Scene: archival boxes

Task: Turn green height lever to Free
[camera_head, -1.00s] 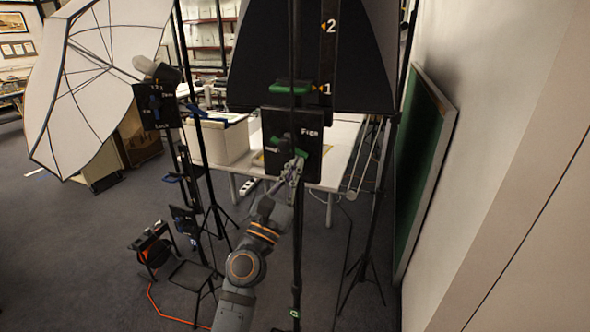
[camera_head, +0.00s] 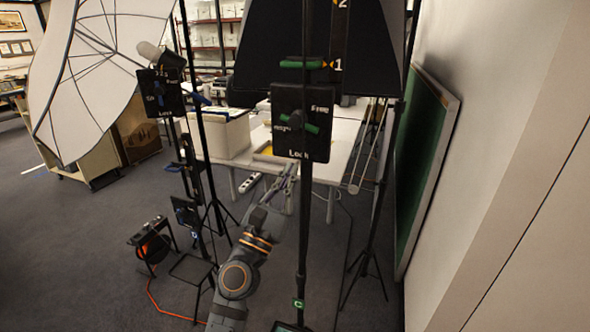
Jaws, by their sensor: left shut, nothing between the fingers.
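The green height lever (camera_head: 313,128) is on a black panel (camera_head: 315,149) mounted on a dark stand pole. The panel reads "Free" at upper right and "Lock" at the bottom; a smaller word at its left is hard to read. The lever lies nearly level, tilted slightly down to the right, and its end at the right lies below the word "Free". My left gripper (camera_head: 291,169) is just below the panel, apart from the lever, shut and empty. My right gripper is not in view.
A green slider (camera_head: 300,65) sits at mark 1 above the panel. Another stand with a blue lever (camera_head: 158,90) and a white umbrella (camera_head: 95,75) is at left. A white table (camera_head: 338,160) is behind. A green board (camera_head: 420,165) leans by the right wall.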

